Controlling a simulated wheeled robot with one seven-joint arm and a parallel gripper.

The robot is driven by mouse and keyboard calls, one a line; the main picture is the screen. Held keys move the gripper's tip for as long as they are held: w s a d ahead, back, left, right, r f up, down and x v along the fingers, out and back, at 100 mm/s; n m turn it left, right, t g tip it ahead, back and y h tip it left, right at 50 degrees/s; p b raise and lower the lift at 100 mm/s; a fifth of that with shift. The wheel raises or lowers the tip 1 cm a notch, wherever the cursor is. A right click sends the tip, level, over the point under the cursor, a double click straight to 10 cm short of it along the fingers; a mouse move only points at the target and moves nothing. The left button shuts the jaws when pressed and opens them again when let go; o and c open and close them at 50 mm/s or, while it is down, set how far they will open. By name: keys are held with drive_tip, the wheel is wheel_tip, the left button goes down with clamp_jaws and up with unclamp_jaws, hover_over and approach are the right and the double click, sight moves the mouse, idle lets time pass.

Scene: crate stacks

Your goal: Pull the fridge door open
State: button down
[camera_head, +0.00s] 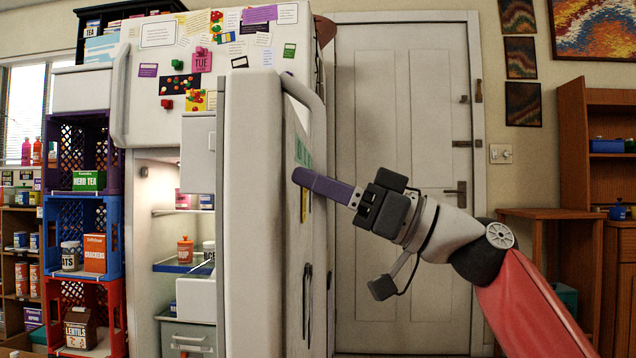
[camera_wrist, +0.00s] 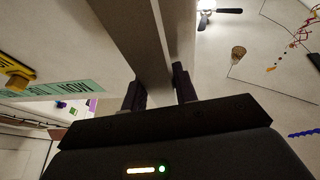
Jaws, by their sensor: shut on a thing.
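The fridge door (camera_head: 250,210) stands open in the head view, swung out so that its edge faces me and the lit lower compartment (camera_head: 165,215) shows to its left. The door's pale handle (camera_head: 304,92) runs along its right face; its lower part is hard to make out there. My gripper (camera_head: 303,180) reaches in from the right at the door's outer face. In the wrist view the dark fingers of my gripper (camera_wrist: 158,88) lie on either side of the handle bar (camera_wrist: 150,40), shut on it.
Stacked purple, blue and red crates (camera_head: 82,238) hold groceries left of the fridge. Inside are shelves with jars and a drawer (camera_head: 188,338). A closed white room door (camera_head: 400,100) is behind my arm. A wooden desk and shelf unit (camera_head: 574,150) stand at the right.

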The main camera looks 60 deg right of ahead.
drive_tip(key=shift+r, duration=0.1)
drive_tip(key=c, duration=1.1)
unclamp_jaws()
drive_tip(key=shift+v, duration=4)
drive_tip(key=shift+w, duration=0.1)
